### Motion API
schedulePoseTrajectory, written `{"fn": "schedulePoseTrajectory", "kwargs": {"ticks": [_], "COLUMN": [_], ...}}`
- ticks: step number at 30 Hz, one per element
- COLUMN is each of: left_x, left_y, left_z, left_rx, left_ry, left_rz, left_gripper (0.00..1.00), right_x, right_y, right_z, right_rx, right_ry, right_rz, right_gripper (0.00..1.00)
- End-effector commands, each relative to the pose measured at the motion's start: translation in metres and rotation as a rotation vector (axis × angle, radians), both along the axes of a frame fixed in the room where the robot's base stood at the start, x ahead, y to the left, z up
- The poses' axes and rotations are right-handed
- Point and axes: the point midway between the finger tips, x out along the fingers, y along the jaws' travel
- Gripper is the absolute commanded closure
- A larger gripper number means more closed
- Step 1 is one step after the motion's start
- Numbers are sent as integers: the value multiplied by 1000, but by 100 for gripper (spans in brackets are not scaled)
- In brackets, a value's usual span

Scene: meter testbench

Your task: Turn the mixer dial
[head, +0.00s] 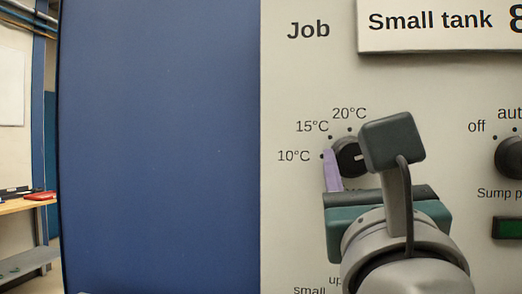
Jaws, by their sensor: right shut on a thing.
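A round black dial (345,150) sits on the pale panel, with marks for 10°C, 15°C and 20°C around its left and upper side. A short white line shows on the dial's face. My right gripper (352,160) is at the dial and shut on it. One purple finger lies along the dial's left edge; the other finger is hidden behind the block on my gripper. The dial's right side and most of the label below it are covered by my gripper. My left gripper is not in view.
Another black dial (509,157), marked off and auto, is at the right edge above a green button (508,228). A "Small tank" sign (430,24) is above. A blue wall panel (160,150) fills the left, with a wooden bench (28,205) beyond it.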

Motion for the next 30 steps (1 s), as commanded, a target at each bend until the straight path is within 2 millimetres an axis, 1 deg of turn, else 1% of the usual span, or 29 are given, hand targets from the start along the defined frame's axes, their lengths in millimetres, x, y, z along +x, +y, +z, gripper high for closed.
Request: {"fn": "schedulePoseTrajectory", "kwargs": {"ticks": [1,14,30], "left_x": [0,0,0], "left_y": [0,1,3], "left_z": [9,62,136], "left_rx": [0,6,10], "left_ry": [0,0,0], "left_rz": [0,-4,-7], "left_gripper": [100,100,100], "right_x": [0,0,-1], "right_y": [-1,-2,-3], "right_z": [4,8,9], "right_rx": [-35,-419,-902], "right_ry": [12,122,262], "right_rz": [0,0,3], "right_gripper": [100,100,100]}}
